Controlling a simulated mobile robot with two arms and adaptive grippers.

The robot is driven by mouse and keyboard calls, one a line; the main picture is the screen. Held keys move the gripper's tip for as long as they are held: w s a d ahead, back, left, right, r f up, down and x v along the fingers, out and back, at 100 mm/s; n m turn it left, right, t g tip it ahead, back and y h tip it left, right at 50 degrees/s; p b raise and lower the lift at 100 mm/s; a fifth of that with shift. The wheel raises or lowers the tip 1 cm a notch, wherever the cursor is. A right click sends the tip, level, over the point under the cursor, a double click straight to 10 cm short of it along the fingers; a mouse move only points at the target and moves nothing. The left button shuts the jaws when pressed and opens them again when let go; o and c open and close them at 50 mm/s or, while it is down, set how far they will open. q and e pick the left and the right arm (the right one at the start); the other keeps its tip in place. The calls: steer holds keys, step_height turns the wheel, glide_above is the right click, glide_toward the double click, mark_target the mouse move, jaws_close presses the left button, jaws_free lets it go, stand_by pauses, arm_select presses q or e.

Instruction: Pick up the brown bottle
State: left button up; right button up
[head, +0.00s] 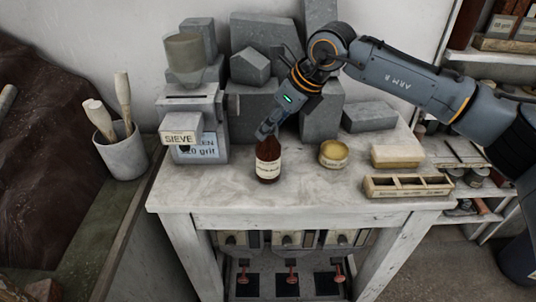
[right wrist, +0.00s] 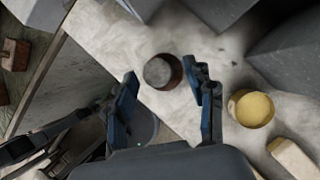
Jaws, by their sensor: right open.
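The brown bottle (head: 268,165) stands upright near the front of the white tabletop (head: 210,190), with a pale label on its body. My right gripper (head: 265,133) hangs over it and hides its top in the head view. In the right wrist view my right gripper (right wrist: 168,90) has its two fingers spread apart. A round dark top with a brownish side, which looks like the bottle (right wrist: 162,72), shows between and just beyond the fingertips. I cannot tell whether a finger touches it. My left gripper is not in view.
A yellow-topped tin (head: 334,153) stands right of the bottle, with a pale block (head: 397,156) and a compartment tray (head: 408,187) farther right. A grey machine with a SIEVE sign (head: 180,138) stands close on the left. Grey plaster solids (head: 262,105) fill the back.

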mark_target(268, 152)
steer(key=shift+w+a+f+p, duration=0.1)
steer(key=shift+a+f+p, duration=0.15)
steer(key=shift+p, duration=0.1)
steer(key=p+x, duration=0.2)
steer(key=x, duration=0.1)
steer(key=shift+w+a+f, duration=0.1)
steer(key=shift+w+a, duration=0.15)
steer(key=shift+a, duration=0.1)
steer(key=shift+w+a+f, duration=0.15)
steer(key=shift+f, duration=0.3)
steer(key=shift+c, duration=0.2)
jaws_close()
